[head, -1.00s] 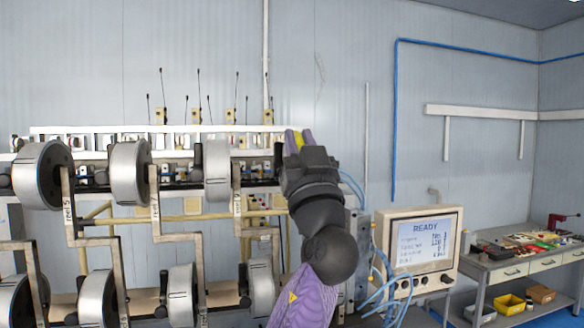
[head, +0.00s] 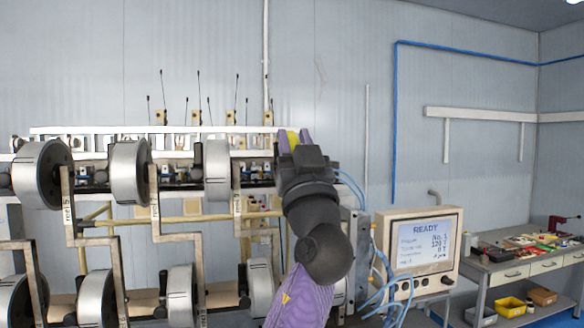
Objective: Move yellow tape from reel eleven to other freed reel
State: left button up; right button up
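A yellow tape (head: 293,137) shows between the fingers, filling the gap. The reels are silver drums in two rows: upper ones at left (head: 42,174), middle (head: 130,171) and right (head: 217,169), lower ones (head: 97,298) and (head: 181,295) beneath. Bracket labels such as "reel 5" (head: 69,209) are partly legible. No label for reel eleven is readable; my gripper and arm hide that end of the rack.
A white rail (head: 80,131) with thin antenna-like rods runs above the reels. A monitor reading READY (head: 424,242) with blue hoses stands right of my arm. A workbench (head: 500,268) with tools and bins is at far right. The wall space above the rack is clear.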

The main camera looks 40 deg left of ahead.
pick_arm(q)
jog(key=shift+f+b, duration=0.15)
jog(key=shift+b, duration=0.3)
grip_shut()
dwell(2.1)
jog(key=shift+f+b, duration=0.1)
jog(key=shift+b, duration=0.2)
